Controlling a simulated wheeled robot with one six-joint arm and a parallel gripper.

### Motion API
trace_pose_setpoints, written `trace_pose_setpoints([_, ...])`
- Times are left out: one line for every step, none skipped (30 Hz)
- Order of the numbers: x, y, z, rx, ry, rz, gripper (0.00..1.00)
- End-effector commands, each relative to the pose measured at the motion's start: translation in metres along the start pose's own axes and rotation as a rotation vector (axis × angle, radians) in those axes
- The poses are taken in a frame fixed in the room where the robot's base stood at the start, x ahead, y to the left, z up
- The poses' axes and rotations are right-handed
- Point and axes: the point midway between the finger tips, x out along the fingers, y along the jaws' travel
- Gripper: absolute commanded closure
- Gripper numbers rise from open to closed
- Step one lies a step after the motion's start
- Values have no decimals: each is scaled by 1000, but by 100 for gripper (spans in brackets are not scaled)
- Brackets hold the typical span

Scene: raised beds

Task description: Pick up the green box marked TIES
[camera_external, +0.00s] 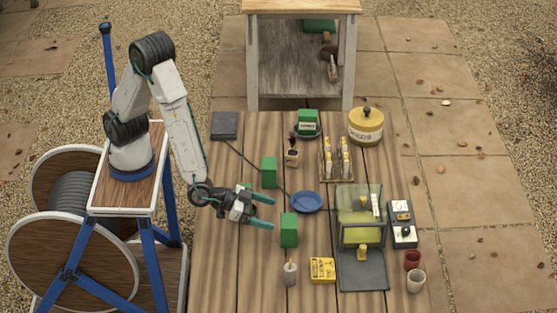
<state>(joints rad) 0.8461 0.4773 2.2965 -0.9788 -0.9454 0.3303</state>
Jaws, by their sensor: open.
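Two plain green boxes stand on the wooden table, one (269,171) above my gripper in the picture and one (289,229) just right of its lower fingertip. A third green container (307,123) with a pale label stands at the back. I cannot read TIES on any of them. My gripper (272,213) is open and empty, its green fingers pointing right. I cannot tell whether the lower finger touches the nearer box.
A blue dish (306,202) lies right of the fingertips. A clear-sided case (360,215), a yellow box (322,269), a grey cup with a stick (290,272) and a bottle rack (336,160) stand around. A dark cable crosses the table from a dark pad (224,125).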

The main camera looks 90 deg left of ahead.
Motion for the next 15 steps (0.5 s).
trace_pose_setpoints([6,0,15,5,-4,-1,11])
trace_pose_setpoints([8,0,20,4,-3,-1,11])
trace_pose_setpoints([11,0,26,2,-2,-1,11])
trace_pose_setpoints([12,0,29,1,-1,-1,11])
trace_pose_setpoints([14,0,32,1,-1,-1,11])
trace_pose_setpoints([16,0,34,0,0,-1,11])
trace_pose_setpoints([18,0,35,-1,0,0,11])
trace_pose_setpoints([20,0,35,-2,1,-1,11])
trace_pose_setpoints([24,0,35,-3,1,-1,11])
trace_pose_setpoints([28,0,35,-3,1,-2,11])
trace_pose_setpoints([31,0,35,-3,1,-2,11])
trace_pose_setpoints([36,0,35,-2,1,-2,11])
trace_pose_setpoints([39,0,35,-2,1,-2,11])
trace_pose_setpoints([42,0,35,-3,2,-1,11])
trace_pose_setpoints([47,0,34,-3,2,-2,11])
